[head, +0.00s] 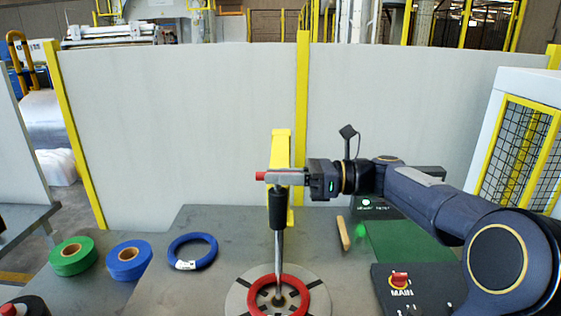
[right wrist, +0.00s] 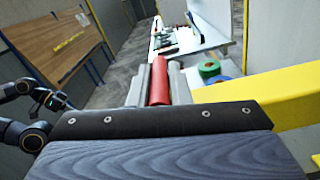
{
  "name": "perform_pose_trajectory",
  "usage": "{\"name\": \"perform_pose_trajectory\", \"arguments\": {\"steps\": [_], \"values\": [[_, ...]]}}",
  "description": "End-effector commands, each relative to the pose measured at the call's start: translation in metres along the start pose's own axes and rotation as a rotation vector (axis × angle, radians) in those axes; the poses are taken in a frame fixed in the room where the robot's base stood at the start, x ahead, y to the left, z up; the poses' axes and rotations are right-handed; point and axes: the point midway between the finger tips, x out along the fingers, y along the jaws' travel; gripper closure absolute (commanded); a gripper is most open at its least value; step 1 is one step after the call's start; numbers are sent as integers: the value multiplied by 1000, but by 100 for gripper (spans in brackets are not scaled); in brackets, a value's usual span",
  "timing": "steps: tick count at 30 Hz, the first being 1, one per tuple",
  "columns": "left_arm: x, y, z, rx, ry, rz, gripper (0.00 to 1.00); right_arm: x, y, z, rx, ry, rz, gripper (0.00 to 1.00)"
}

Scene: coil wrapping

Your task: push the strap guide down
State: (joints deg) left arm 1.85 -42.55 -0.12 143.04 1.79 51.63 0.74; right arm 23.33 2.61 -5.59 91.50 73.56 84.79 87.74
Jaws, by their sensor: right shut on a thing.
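The strap guide appears to be the upright with a black sleeve (head: 277,210) and a thin metal rod below it, standing in front of a yellow post (head: 283,150). The rod's lower end reaches the middle of a red coil (head: 303,294) on the round turntable (head: 238,299). My right gripper (head: 285,177) is shut at the top of the guide on a red handle (head: 260,176). In the right wrist view the red handle (right wrist: 159,82) lies between both fingers. My left gripper (right wrist: 50,100) shows small at the left there; its jaws are unclear.
A green roll (head: 73,256), a blue roll (head: 129,260) and a blue ring (head: 192,251) lie on the table to the left. A wooden-looking bar (head: 343,233) lies right of the guide. A control box with a red button (head: 399,280) stands at the front right.

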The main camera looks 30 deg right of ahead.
Motion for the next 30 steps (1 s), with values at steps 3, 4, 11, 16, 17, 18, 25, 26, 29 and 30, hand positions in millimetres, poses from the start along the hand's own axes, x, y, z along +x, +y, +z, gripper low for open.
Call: {"name": "perform_pose_trajectory", "arguments": {"steps": [3,4,11,16,17,18,25,26,29,30], "values": [[3,-1,1,0,0,0,100,0,-1,-8,2,2,3,100],[3,-1,1,0,0,0,100,0,-1,-9,3,2,3,100],[3,-1,1,0,0,0,100,0,-2,-12,7,5,4,100],[3,-1,2,0,0,0,100,0,-2,-13,9,7,4,76],[3,-1,2,0,0,0,100,0,-2,-13,9,6,4,72],[3,-1,2,0,0,0,100,0,-2,-12,8,6,3,67],[3,-1,1,0,0,0,100,0,-2,-10,3,3,1,62],[3,-1,1,0,0,0,100,0,-2,-10,3,3,1,62],[3,-1,2,0,0,0,100,-3,-2,-10,2,2,0,62],[3,-2,2,0,0,0,100,-6,-2,-10,2,2,-2,62]]}}
